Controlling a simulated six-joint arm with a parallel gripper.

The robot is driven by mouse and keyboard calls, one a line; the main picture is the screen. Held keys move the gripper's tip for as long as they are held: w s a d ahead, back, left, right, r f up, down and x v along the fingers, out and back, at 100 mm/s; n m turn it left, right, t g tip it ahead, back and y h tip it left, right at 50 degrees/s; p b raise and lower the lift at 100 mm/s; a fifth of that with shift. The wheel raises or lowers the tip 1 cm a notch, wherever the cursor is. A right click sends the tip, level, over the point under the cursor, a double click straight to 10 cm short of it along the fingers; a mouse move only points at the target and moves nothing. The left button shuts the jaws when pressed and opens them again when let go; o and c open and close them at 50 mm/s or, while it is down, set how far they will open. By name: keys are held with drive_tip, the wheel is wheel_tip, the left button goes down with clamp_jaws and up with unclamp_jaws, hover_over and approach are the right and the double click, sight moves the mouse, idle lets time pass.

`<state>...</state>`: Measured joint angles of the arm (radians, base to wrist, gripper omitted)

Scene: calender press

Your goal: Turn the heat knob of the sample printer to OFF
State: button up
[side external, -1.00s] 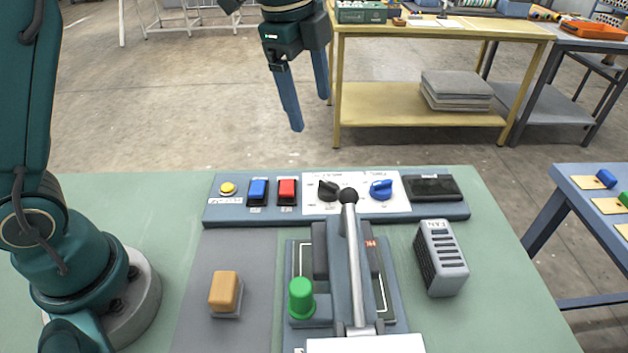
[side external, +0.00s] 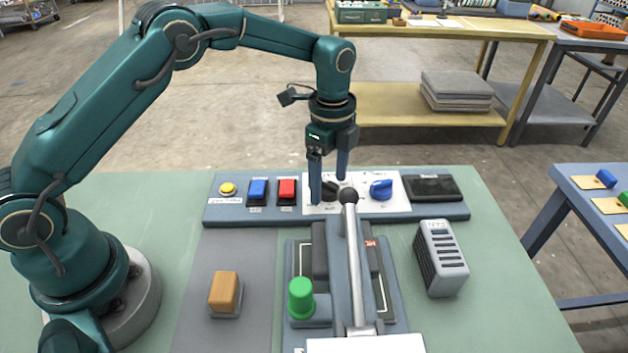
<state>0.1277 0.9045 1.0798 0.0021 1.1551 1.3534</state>
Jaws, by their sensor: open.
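The printer's control panel (side external: 222,212) lies along the back of the green table. Its white plate (side external: 356,208) carries a black knob (side external: 330,192) on the left and a blue knob (side external: 381,189) on the right. The small lettering is not legible, so I cannot tell which knob is marked heat or where OFF is. My gripper (side external: 328,188) points down at the black knob, open, with one finger at its left and the other behind its right side. The fingers partly hide this knob; I cannot tell whether they touch it.
A lever with a black ball (side external: 349,196) stands just right of and in front of the black knob. Blue (side external: 258,191) and red (side external: 287,191) switches and a yellow button (side external: 228,188) sit left. A green knob (side external: 301,297), orange block (side external: 224,291) and grey fan box (side external: 441,258) are nearer.

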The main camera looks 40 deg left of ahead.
drive_tip(key=shift+c, duration=0.3)
clamp_jaws()
drive_tip(key=shift+n, duration=0.3)
drive_tip(key=n, duration=0.6)
drive_tip(key=shift+n, duration=0.3)
drive_tip(key=n, duration=0.6)
drive_tip(key=shift+d, duration=0.1)
drive_tip(key=n, duration=0.6)
drive_tip(key=shift+w+n, duration=0.1)
drive_tip(key=shift+n, duration=0.2)
drive_tip(key=n, duration=0.5)
drive_tip(key=shift+n, duration=0.7)
